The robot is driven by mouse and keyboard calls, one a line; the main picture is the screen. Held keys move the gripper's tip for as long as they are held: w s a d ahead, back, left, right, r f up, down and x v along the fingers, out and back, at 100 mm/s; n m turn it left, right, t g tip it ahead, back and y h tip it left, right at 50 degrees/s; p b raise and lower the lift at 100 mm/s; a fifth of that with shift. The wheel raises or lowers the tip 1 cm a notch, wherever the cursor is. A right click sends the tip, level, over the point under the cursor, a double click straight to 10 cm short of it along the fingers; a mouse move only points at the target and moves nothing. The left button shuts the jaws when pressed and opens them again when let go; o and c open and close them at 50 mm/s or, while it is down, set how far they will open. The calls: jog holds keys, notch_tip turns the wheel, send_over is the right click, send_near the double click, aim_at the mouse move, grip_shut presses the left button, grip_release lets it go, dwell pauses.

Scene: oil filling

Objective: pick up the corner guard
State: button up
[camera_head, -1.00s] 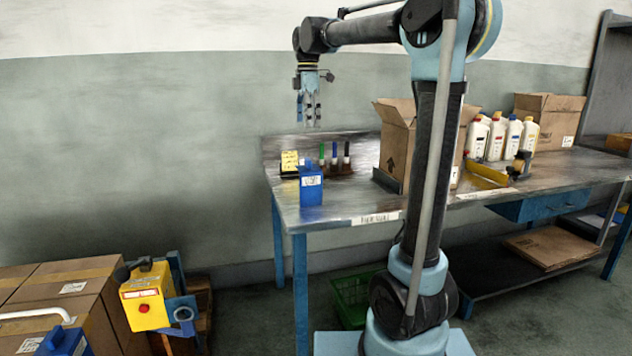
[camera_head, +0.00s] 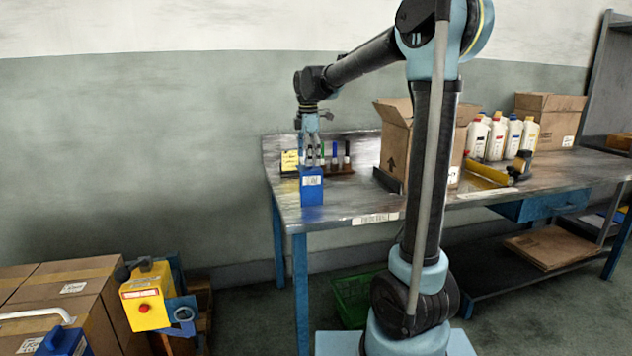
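My gripper (camera_head: 314,162) points down at the left end of the metal workbench (camera_head: 354,208). Its fingers look parted, and their tips are at the top of a blue container (camera_head: 312,190) with a white label. They overlap the container's cap, and I cannot tell whether they touch it. No part stands out clearly as the corner guard. A dark flat piece (camera_head: 385,181) stands against the lower left side of the open cardboard box (camera_head: 396,140), and I cannot tell whether it is the guard.
A yellow box (camera_head: 290,161) and a rack of coloured markers (camera_head: 342,168) sit behind the blue container. White bottles (camera_head: 497,137), a second carton (camera_head: 549,120) and a yellow-and-black tool (camera_head: 488,175) stand to the right. The bench's front left is clear.

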jog(key=shift+f, duration=0.65)
jog(key=shift+s+r, duration=0.1)
jog(key=shift+s, duration=0.05)
jog(key=c, duration=2)
jog(key=shift+d, duration=0.1)
grip_shut()
